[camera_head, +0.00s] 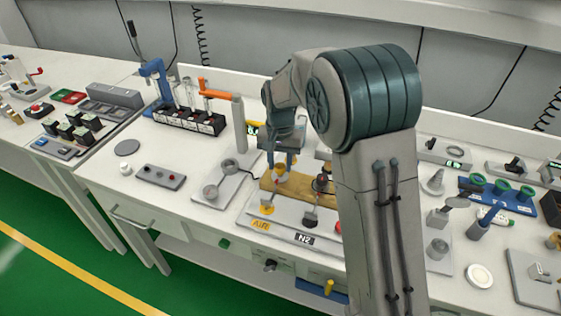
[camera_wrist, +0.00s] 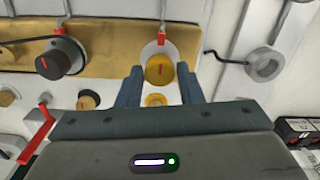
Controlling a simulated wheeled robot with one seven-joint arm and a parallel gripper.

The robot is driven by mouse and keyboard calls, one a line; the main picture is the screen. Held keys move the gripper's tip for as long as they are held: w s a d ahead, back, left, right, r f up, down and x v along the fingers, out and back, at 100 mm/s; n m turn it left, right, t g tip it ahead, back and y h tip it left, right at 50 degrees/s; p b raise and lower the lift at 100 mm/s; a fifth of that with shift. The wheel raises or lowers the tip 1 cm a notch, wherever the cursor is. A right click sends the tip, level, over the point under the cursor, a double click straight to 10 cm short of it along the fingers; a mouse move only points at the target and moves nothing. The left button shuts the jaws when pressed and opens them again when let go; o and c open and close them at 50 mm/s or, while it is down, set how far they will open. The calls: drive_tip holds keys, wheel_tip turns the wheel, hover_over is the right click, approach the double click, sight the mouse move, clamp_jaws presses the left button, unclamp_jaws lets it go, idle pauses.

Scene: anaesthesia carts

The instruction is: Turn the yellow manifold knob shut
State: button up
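The yellow manifold knob (camera_wrist: 158,74) is round, with a short red mark pointing roughly up and down in the wrist view. It sits on the brass manifold block (camera_wrist: 115,50). In the head view the yellow knob (camera_head: 281,177) shows just below my fingers, partly hidden by them. My gripper (camera_wrist: 160,80) is open, with one dark blue finger on each side of the knob and a visible gap on both sides. In the head view my gripper (camera_head: 279,158) points down at the manifold's left end.
A black knob (camera_wrist: 62,57) with a red mark sits beside it on the same block. A smaller yellow fitting (camera_wrist: 156,100) lies between my fingers, nearer the palm. A red lever (camera_wrist: 37,130) and a cabled grey ring (camera_wrist: 265,64) are nearby.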

sight(282, 166)
drive_tip(key=shift+o, duration=1.1)
wheel_tip(282, 166, up, 14)
drive_tip(key=s+d+r+n+t, duration=0.1)
drive_tip(key=s+d, duration=0.9)
drive_tip(key=s, duration=0.1)
drive_tip(key=s+d+f+t, duration=0.1)
drive_tip(key=s+d+f, duration=0.1)
drive_tip(key=s, duration=0.5)
drive_tip(key=s+d+f+n+t, duration=0.1)
drive_tip(key=s+d+f, duration=0.2)
drive_tip(key=s, duration=0.4)
drive_tip(key=shift+s+d+f, duration=0.35)
drive_tip(key=shift+s+f, duration=0.05)
